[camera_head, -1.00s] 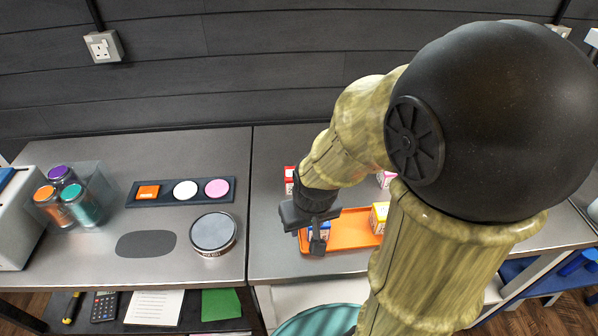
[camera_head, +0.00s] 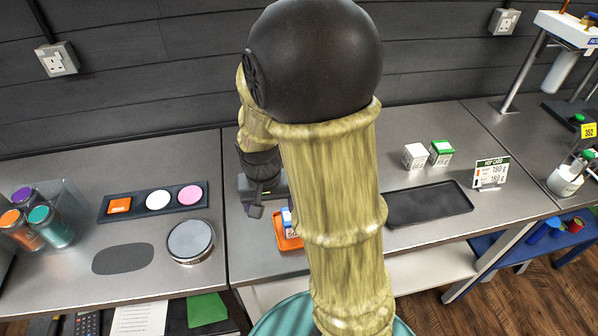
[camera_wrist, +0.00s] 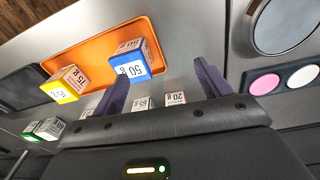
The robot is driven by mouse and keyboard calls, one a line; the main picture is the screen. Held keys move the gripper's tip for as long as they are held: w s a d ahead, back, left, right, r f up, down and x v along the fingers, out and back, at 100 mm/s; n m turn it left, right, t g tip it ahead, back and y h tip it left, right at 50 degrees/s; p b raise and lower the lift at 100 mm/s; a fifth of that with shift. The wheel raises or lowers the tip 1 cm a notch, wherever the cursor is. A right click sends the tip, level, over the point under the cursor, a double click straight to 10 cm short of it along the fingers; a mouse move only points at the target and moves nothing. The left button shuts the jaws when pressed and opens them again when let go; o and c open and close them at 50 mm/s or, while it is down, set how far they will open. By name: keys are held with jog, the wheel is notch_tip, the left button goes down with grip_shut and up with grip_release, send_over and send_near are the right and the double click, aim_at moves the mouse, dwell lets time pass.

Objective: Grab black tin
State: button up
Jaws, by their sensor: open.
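A round tin (camera_head: 191,240) with a grey top and dark rim stands on the left bench, near the seam between the benches. It also shows in the wrist view, cut off at the top right (camera_wrist: 286,22). My gripper (camera_head: 257,204) hangs over the bench to the right of the tin, apart from it, near the left end of the orange tray. In the wrist view the two fingers of my gripper (camera_wrist: 162,84) are spread with nothing between them held. My arm hides most of the tray in the head view.
The orange tray (camera_wrist: 100,48) holds a blue-marked box (camera_wrist: 129,66) and a yellow-marked box (camera_wrist: 65,84). A dark strip (camera_head: 137,204) with orange, white and pink pieces lies behind the tin. Jars (camera_head: 48,224) stand far left. A dark oval patch (camera_head: 122,259) lies left of the tin.

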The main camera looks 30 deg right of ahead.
jog(key=w+d+m+g+h+p, duration=0.4)
jog(key=w+m+h+p, duration=0.15)
jog(key=w+m, duration=0.6)
jog(key=w+a+m+h, duration=0.5)
jog(key=w+a+h, duration=0.1)
jog(key=w+h, duration=0.1)
jog(key=shift+f+b, duration=0.2)
jog(key=shift+b, duration=0.15)
jog(key=shift+w+a, duration=0.1)
jog(key=p+x, duration=0.5)
jog(key=x, duration=0.6)
jog(key=shift+d, duration=0.25)
jog(key=shift+d+f, duration=0.3)
jog(key=shift+d, duration=0.05)
